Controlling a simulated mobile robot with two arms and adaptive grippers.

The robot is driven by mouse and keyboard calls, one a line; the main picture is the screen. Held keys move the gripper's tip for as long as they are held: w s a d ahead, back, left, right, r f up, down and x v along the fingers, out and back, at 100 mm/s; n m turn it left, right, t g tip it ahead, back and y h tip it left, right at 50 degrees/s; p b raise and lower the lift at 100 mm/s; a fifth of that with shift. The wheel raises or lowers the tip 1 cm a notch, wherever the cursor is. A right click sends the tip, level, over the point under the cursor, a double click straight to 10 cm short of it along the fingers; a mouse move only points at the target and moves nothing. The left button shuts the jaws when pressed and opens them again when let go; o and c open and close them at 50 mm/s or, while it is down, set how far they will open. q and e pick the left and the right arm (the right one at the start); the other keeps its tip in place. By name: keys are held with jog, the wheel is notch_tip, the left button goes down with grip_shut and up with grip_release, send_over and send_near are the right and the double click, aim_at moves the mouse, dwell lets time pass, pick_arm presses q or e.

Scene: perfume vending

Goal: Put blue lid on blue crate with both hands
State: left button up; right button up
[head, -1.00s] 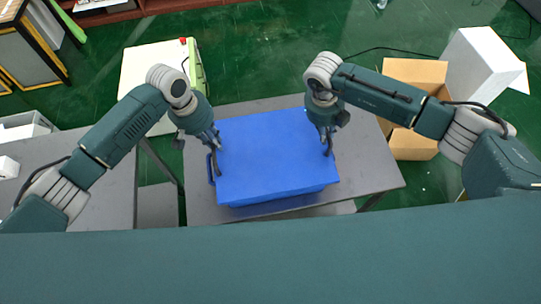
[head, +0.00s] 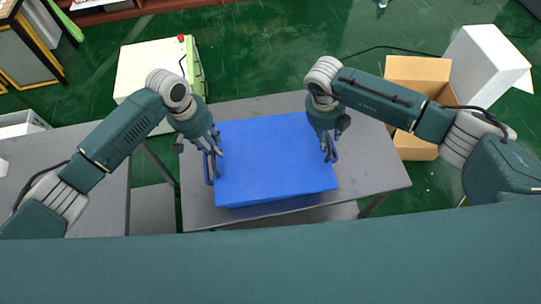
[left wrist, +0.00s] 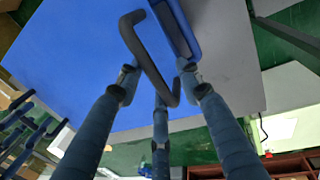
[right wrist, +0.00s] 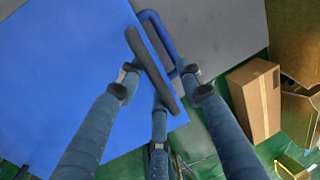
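The blue lid (head: 272,155) is a flat blue panel covering the top of the blue crate (head: 275,200). Only a strip of the crate's front wall shows below it. I cannot tell whether the lid is fully seated. My left gripper (head: 214,143) is at the left side; in the left wrist view a dark bar handle (left wrist: 138,38) runs between its fingers, beside a blue loop (left wrist: 178,28). My right gripper (head: 328,140) is at the right side; its wrist view shows a similar dark handle (right wrist: 148,62) and blue loop (right wrist: 158,28). Whether either gripper closes on its handle is unclear.
The crate stands on a grey table (head: 375,172) with free room around it. Another grey table (head: 95,200) is at left. An open cardboard box (head: 415,145) and a white box (head: 482,68) stand on the floor at right. A white cabinet (head: 145,65) is behind at left.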

pick_arm(q)
jog(key=shift+r, duration=0.1)
jog(key=shift+r, duration=0.15)
pick_arm(e)
jog(key=shift+a, duration=0.15)
jog(key=shift+r, duration=0.15)
pick_arm(q)
notch_tip(320, 180, up, 11)
jog(key=a, duration=0.2)
jog(key=shift+a+r, duration=0.15)
pick_arm(e)
jog(key=v, duration=1.1)
jog(key=shift+r, duration=0.35)
pick_arm(q)
jog(key=shift+s, duration=0.15)
